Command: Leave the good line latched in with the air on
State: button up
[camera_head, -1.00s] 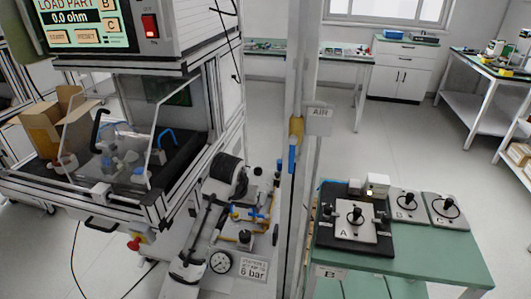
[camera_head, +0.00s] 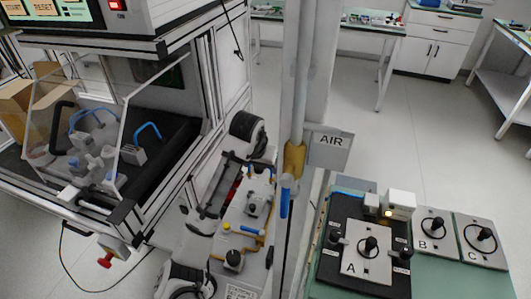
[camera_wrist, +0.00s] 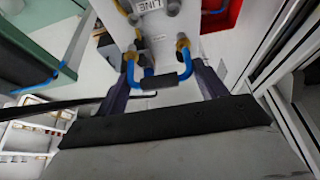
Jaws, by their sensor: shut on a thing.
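In the wrist view my gripper (camera_wrist: 164,80) has its two dark fingers on either side of a blue U-shaped line (camera_wrist: 150,80) with a black sleeve, and is shut on it. The line's ends meet brass fittings (camera_wrist: 182,46) on a pale block labelled LINE (camera_wrist: 150,5); I cannot tell whether they are latched. In the head view a yellow air valve (camera_head: 294,158) with a blue handle (camera_head: 284,200) hanging down is on a post beside an AIR sign (camera_head: 331,140). Which fitting I hold is unclear there.
A green table at right holds plate A (camera_head: 362,262) on a black base, plate B (camera_head: 432,230) and plate C (camera_head: 480,236). A white box (camera_head: 399,204) there shows a small yellow light. A test bench with a clear guard (camera_head: 125,110) stands left.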

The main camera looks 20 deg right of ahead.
aim_at(256, 202)
jog(key=shift+w+d+f, duration=0.1)
jog(key=shift+w+d, duration=0.05)
jog(key=shift+w, duration=0.1)
notch_tip(256, 202, down, 4)
jog(key=b, duration=0.4)
jog(key=shift+f, duration=0.1)
jog(key=shift+s+f+b, duration=0.1)
jog(key=shift+f+b, duration=0.2)
jog(key=shift+f, duration=0.05)
dwell(0.4)
jog(key=shift+f, duration=0.35)
jog(key=shift+f+b, duration=0.25)
jog(key=shift+b, duration=0.05)
jog(key=shift+f+b, duration=0.3)
jog(key=shift+f, duration=0.3)
jog(key=shift+f, duration=0.6)
dwell(0.5)
jog(key=o, duration=1)
